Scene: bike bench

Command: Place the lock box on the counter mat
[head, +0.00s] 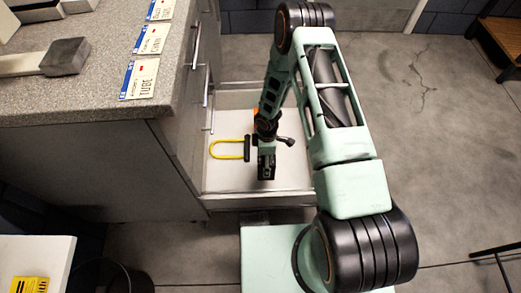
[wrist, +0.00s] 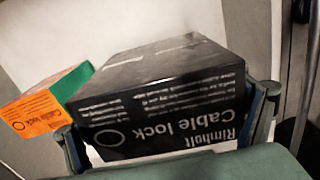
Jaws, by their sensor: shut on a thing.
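I cannot tell whether the box touches the drawer floor. I cannot make out a counter mat in either view.
An orange and green cable lock box (wrist: 45,108) lies beside the held box. A yellow U-lock (head: 228,149) lies in the drawer, left of my gripper. The speckled counter (head: 100,85) at left holds a mallet (head: 65,57) and labelled cards (head: 141,77).

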